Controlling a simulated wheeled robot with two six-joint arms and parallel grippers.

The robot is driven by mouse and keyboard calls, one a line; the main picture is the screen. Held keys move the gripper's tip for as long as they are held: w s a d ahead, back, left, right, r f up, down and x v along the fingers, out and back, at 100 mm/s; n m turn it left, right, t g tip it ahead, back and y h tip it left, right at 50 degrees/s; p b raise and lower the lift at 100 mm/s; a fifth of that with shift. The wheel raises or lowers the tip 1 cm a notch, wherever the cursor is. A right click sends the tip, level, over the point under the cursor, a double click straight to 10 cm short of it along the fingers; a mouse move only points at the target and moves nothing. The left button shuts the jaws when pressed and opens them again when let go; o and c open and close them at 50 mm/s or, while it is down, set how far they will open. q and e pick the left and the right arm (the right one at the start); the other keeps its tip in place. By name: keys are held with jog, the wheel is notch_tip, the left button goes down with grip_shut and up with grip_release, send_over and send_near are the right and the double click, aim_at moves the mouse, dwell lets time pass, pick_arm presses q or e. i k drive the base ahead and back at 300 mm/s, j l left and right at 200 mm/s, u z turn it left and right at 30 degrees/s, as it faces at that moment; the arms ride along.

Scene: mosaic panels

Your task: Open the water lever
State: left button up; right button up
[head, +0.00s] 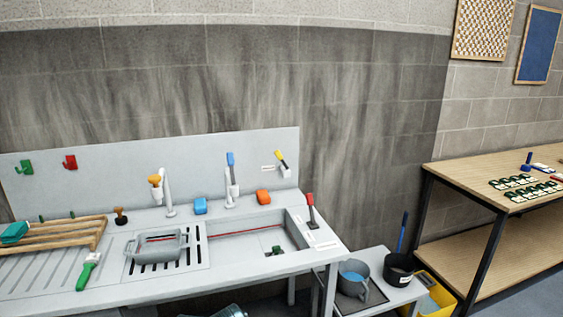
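Several lever-like parts show at the grey sink bench, and I cannot tell from their labels, too small to read, which is the water lever. A red-handled lever (310,205) stands nearly upright at the right end of the sink basin (240,248), with white labels beside it. A yellow-tipped lever (282,160) is on the back panel, tilted, with a small label to its left. No water stream is visible. Neither of my grippers is in view.
A grey tray (157,246), a green-handled brush (87,272) and a wooden rack (60,240) occupy the bench's left part. Buckets (398,270) stand at lower right, before a wooden shelf table (500,172).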

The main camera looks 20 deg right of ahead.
aim_at(277, 152)
jog(key=l+z, duration=0.1)
jog(key=l, duration=0.3)
jog(key=i+l+z, duration=0.1)
jog(key=l, duration=0.35)
jog(key=i+l+z, duration=0.1)
jog(key=l, duration=0.3)
jog(key=i+l+z, duration=0.1)
jog(key=l, duration=0.3)
jog(key=i+l+z, duration=0.1)
jog(key=l, duration=0.3)
